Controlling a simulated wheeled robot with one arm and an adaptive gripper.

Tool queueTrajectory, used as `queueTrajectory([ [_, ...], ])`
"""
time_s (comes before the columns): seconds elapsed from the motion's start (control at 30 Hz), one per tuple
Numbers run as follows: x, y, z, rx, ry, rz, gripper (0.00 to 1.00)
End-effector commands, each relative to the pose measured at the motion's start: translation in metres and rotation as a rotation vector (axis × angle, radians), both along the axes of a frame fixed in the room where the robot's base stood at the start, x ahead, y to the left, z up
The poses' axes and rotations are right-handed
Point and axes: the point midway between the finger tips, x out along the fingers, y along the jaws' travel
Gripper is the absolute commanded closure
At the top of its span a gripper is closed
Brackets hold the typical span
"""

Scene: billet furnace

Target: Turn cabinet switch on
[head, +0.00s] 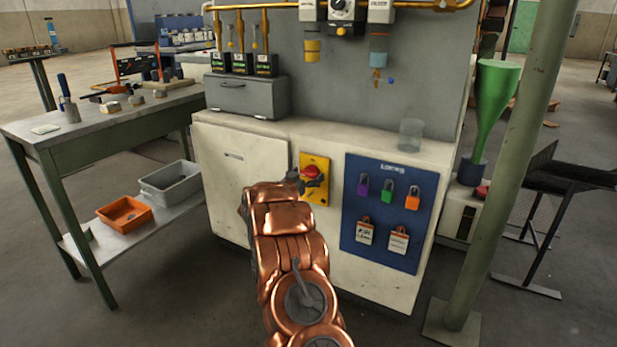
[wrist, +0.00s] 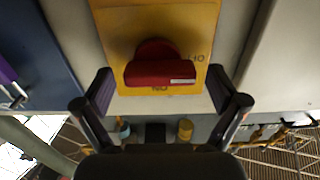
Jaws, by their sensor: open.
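The cabinet switch is a red rotary handle (head: 311,172) on a yellow plate (head: 316,196) on the front of the white cabinet (head: 228,178). In the wrist view the red handle (wrist: 160,72) lies crosswise on its yellow plate (wrist: 185,20), with dark markings partly hidden beside it. My gripper (head: 312,182) is in front of the plate in the head view, and its tip overlaps the handle's lower edge. In the wrist view my gripper (wrist: 161,92) is open, with one finger on each side of the handle and visible gaps between. I cannot tell how deep the fingers reach.
A blue lock board (head: 345,235) with coloured padlocks and tags is right of the switch. A glass (head: 410,134) and a grey drawer box (head: 245,95) stand on the cabinet top. A green post (head: 500,190) rises at right; a workbench (head: 100,125) stands at left.

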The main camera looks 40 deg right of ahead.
Motion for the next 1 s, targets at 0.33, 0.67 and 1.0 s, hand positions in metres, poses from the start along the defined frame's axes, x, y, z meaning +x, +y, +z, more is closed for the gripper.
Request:
queueTrajectory([
  [0.33,0.0017,-0.0073,0.0004,0.000,0.000,0.000,0.04],
  [0.67,0.0018,-0.0070,0.0004,0.000,0.000,0.000,0.28],
  [1.0,0.0016,-0.0070,0.0003,0.000,0.000,-0.001,0.64],
])
